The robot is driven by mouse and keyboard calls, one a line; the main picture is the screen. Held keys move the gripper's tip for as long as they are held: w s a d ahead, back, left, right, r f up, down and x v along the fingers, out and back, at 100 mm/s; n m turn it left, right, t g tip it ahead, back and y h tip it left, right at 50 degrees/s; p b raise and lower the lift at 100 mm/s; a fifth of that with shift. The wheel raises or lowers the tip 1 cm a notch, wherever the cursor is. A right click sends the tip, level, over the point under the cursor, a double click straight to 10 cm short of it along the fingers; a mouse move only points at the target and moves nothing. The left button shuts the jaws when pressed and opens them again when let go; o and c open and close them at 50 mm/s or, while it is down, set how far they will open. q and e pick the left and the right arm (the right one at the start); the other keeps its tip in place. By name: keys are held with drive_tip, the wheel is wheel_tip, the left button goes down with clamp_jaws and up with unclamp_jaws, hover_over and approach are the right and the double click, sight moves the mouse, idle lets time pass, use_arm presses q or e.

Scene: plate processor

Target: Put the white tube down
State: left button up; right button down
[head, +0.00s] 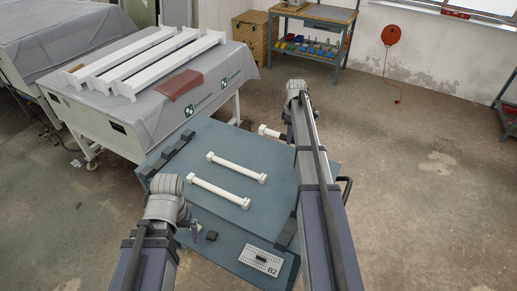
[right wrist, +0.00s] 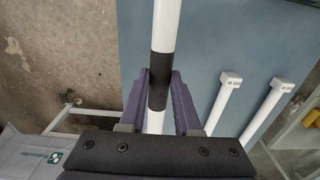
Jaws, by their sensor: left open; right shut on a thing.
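My right gripper (right wrist: 160,73) is shut on a white tube (right wrist: 166,25) at its black band. In the right wrist view the tube runs lengthwise between the purple fingers. In the head view only one end of the held tube (head: 268,131) shows at the cart's far right side; my right arm hides the rest. Two more white tubes, a far one (head: 236,168) and a near one (head: 218,191), lie on the blue-grey cart top (head: 232,141). My left gripper (head: 191,226) is open and empty over the cart's near left part.
A perforated plate marked B2 (head: 260,261) and a small black block (head: 211,235) are at the cart's near edge. A cloth-covered table (head: 150,109) with long white beams (head: 145,61) stands behind left. A workbench (head: 318,37) stands at the back.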

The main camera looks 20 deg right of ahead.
drive_tip(key=b, duration=0.6)
hover_over(288, 159)
drive_tip(key=shift+s+a+f, duration=0.1)
drive_tip(key=shift+f, duration=3.1)
wheel_tip(288, 159, down, 4)
drive_tip(key=b, duration=0.4)
drive_tip(key=shift+r, duration=0.15)
drive_tip(key=c, duration=0.6)
unclamp_jaws()
wheel_tip(288, 159, up, 12)
drive_tip(key=p, duration=1.2)
drive_tip(key=shift+r, duration=0.1)
